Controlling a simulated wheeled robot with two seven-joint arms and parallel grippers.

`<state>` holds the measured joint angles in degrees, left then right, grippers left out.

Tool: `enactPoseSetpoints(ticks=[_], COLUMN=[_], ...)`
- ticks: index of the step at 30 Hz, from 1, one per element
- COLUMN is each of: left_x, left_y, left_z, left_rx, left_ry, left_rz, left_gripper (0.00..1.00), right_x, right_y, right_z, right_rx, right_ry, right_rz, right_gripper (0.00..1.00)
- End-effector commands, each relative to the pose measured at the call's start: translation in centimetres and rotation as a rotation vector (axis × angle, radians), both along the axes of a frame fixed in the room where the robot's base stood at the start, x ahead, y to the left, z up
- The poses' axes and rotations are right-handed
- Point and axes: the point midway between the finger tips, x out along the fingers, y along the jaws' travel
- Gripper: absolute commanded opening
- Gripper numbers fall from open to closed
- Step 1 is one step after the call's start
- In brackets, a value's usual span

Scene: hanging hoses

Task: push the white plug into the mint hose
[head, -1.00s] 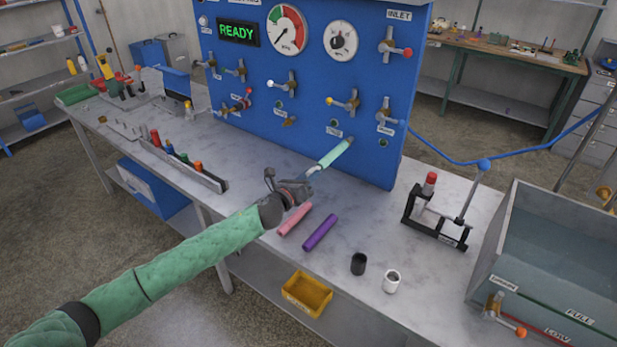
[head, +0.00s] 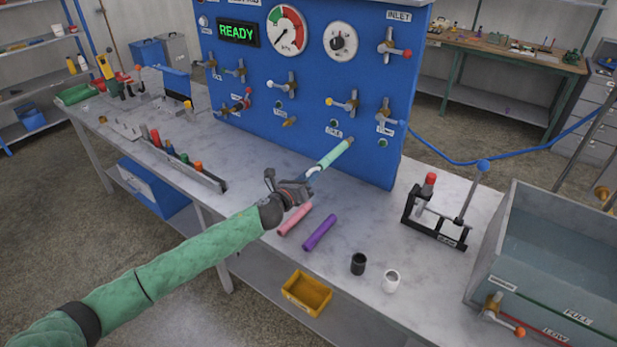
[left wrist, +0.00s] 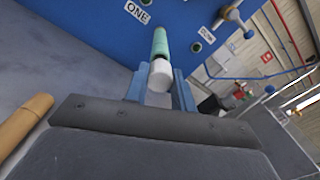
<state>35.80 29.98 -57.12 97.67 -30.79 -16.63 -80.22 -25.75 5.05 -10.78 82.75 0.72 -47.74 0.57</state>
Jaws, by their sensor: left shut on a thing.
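The mint hose (head: 334,154) sticks out from the blue panel, its free end towards my left gripper (head: 306,183). In the left wrist view the mint hose (left wrist: 160,42) lies straight ahead. My left gripper is shut on the white plug (left wrist: 160,74), which sits between its two blue-grey fingers (left wrist: 158,88). The plug is roughly in line with the hose and right at its end, with a dark rim between them. I cannot tell whether any of the plug is inside the hose. In the head view the plug is a small pale piece (head: 313,171). My right gripper is not in view.
A pink tube (head: 294,219) and a purple tube (head: 319,232) lie on the bench below my left gripper. A black cup (head: 358,264) and a white cup (head: 391,281) stand nearer the front edge. A black clamp stand (head: 435,222) and a water tank (head: 550,270) are at right.

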Motion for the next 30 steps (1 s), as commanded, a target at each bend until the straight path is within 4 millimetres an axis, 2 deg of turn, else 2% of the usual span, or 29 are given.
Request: enactPoseSetpoints(ticks=[30], left_x=[0.75], left_y=[-0.52], left_z=[0.02], left_rx=[0.001], left_ry=[-0.001], left_rz=[0.0], left_gripper=[0.04], right_x=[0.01], right_y=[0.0], right_z=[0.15], right_rx=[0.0], right_ry=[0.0], right_rz=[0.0], right_gripper=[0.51])
